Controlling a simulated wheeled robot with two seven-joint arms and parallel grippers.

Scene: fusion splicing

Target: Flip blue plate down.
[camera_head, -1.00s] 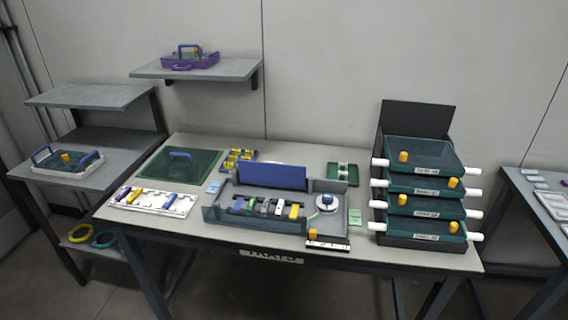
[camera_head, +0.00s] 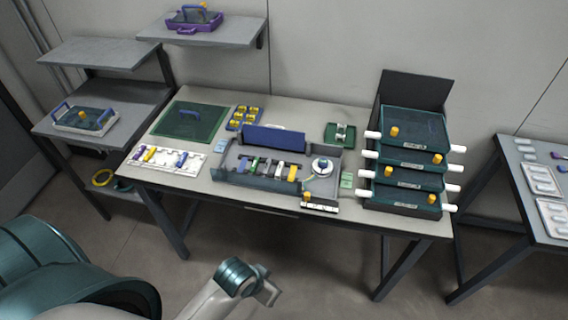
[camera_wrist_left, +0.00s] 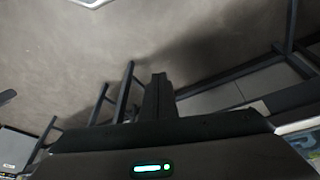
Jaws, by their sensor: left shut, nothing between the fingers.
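The blue plate (camera_head: 273,138) stands raised, tilted back, along the rear edge of the grey open tray (camera_head: 222,172) in the middle of the table in the head view. Several coloured blocks (camera_head: 265,167) lie in the tray in front of it. My left arm (camera_head: 215,300) shows at the bottom of the head view, in front of the table and well apart from the plate. My left gripper (camera_wrist_left: 158,92) is shut and empty in the left wrist view, over the floor. The plate does not show in that view. My right gripper is out of view.
A stack of teal drawers (camera_head: 405,170) with white handles stands right of the tray. A green mat (camera_head: 185,122) and a white rack (camera_head: 165,158) lie on the left. Shelves (camera_head: 100,52) stand at the far left, and another table (camera_head: 530,160) at the right.

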